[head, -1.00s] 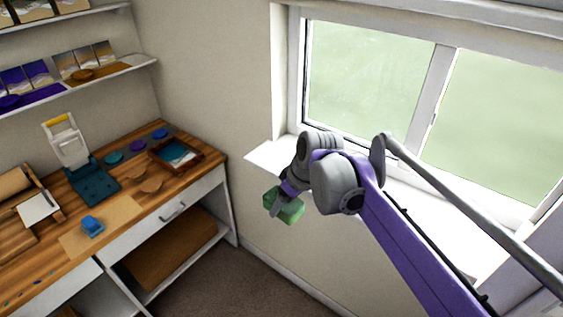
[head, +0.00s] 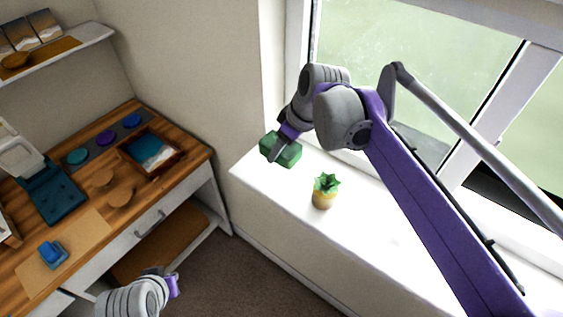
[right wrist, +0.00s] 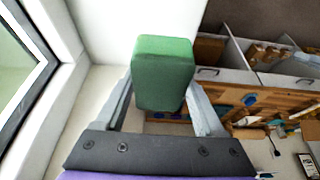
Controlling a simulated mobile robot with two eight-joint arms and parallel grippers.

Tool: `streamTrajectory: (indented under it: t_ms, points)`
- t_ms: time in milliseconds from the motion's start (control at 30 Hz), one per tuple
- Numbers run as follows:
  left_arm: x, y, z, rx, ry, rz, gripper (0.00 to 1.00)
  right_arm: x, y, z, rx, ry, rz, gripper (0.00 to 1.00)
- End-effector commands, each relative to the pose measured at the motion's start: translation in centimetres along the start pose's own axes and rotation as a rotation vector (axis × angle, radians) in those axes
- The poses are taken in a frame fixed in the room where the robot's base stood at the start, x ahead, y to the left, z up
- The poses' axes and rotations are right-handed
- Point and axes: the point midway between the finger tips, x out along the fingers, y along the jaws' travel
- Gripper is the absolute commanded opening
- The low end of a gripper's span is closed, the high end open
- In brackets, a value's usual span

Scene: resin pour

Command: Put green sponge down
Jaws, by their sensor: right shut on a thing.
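The green sponge (head: 287,150) is a block at the left end of the white window sill (head: 375,232). My right gripper (head: 281,147) is shut on it. In the right wrist view the sponge (right wrist: 163,72) sits between the two fingers of the right gripper (right wrist: 165,105). I cannot tell whether the sponge touches the sill or hangs just above it. My left gripper (head: 172,287) shows only in part at the bottom of the head view, low in front of the workbench, and its fingers are not clear.
A small potted plant (head: 324,191) stands on the sill right of the sponge. The window frame (head: 300,60) rises behind. The wooden workbench (head: 95,222) at left holds a blue object (head: 52,254), a framed piece (head: 152,149) and several discs. The sill's front part is clear.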

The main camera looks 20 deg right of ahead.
Motion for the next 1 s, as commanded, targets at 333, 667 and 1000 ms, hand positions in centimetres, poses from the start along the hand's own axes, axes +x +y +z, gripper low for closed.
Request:
streamTrajectory:
  t_ms: [333,667,1000]
  points:
    - [0.4,0.0,0.5,0.000,-0.004,0.000,0.00,4.8,0.0,2.0,0.000,-0.001,-0.001,0.10]
    - [0.6,0.0,0.8,0.000,-0.007,0.000,0.00,8.6,0.0,3.6,0.000,-0.001,0.000,0.10]
    - [0.6,0.0,0.8,0.000,-0.007,0.000,0.00,9.2,0.0,3.9,0.000,0.000,0.000,0.10]
